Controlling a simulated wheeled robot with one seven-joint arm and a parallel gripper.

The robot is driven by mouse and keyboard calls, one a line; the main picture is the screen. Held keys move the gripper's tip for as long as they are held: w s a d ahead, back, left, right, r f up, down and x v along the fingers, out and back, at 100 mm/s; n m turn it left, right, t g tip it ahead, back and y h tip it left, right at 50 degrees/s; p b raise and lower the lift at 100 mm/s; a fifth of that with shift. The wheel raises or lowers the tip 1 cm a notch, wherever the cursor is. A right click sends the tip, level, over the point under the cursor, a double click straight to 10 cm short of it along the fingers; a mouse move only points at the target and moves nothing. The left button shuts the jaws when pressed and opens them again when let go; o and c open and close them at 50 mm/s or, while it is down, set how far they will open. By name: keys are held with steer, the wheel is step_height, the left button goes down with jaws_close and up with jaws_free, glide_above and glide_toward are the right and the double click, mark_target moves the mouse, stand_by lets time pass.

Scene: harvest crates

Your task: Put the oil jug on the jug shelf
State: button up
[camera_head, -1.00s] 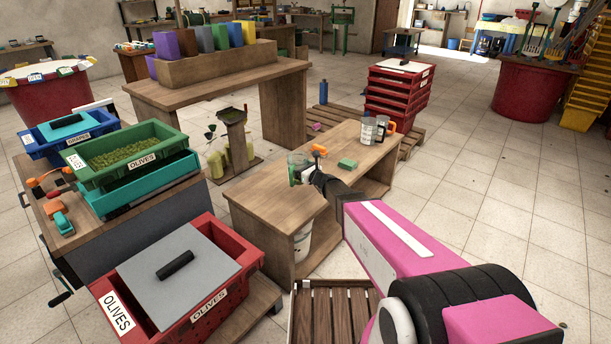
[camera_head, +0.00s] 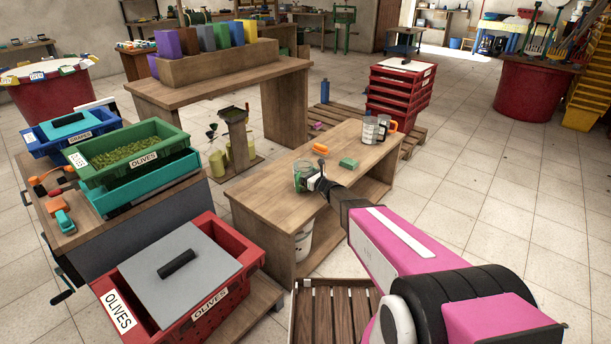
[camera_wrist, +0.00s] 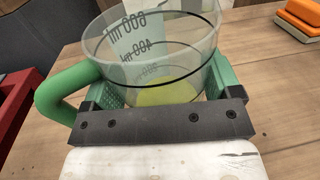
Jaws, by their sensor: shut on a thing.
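The oil jug (camera_head: 302,173) is a clear measuring jug with a green handle at the near side of the wooden bench top (camera_head: 262,205). In the wrist view the jug (camera_wrist: 150,60) has dark rings, volume marks and some yellow-green oil at the bottom. Its green handle (camera_wrist: 62,95) is on the left. My gripper (camera_head: 314,183) is shut on the jug, with green finger pads (camera_wrist: 165,92) on either side of its body. The jug's base is hidden, so I cannot tell whether it touches the bench. I cannot tell which surface is the jug shelf.
A lower board holds a white bucket (camera_head: 303,243). A red olive crate (camera_head: 222,300) stands at the front left. Floor at right is clear.

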steer(key=shift+f, duration=0.15)
steer(key=o, duration=0.8)
steer(key=shift+o, duration=0.2)
